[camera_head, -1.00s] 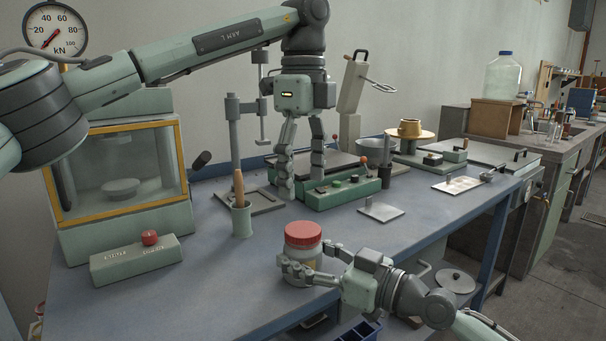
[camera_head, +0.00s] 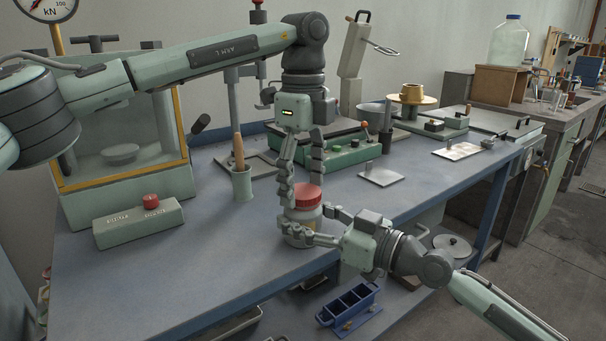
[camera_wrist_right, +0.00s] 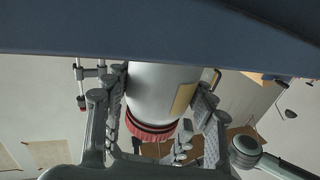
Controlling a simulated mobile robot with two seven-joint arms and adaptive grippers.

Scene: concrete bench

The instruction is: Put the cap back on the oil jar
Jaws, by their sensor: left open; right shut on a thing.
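The oil jar (camera_head: 301,221) stands upright near the bench's front edge, pale with a yellowish label. A red ribbed cap (camera_head: 307,196) sits on its mouth; I cannot tell how tightly. My right gripper (camera_head: 297,232) is shut around the jar's body from the right. My left gripper (camera_head: 303,189) points down with open fingers on either side of the cap, partly hiding it; contact is unclear. In the right wrist view the picture is inverted: the jar (camera_wrist_right: 160,92) is between my right fingers, with the cap (camera_wrist_right: 150,130) below it.
A grey cup with a wooden pestle (camera_head: 241,182) and a box with a red button (camera_head: 139,222) stand to the left. A green control box (camera_head: 345,158) is behind the grippers. A blue compartment tray (camera_head: 350,305) lies below the front edge.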

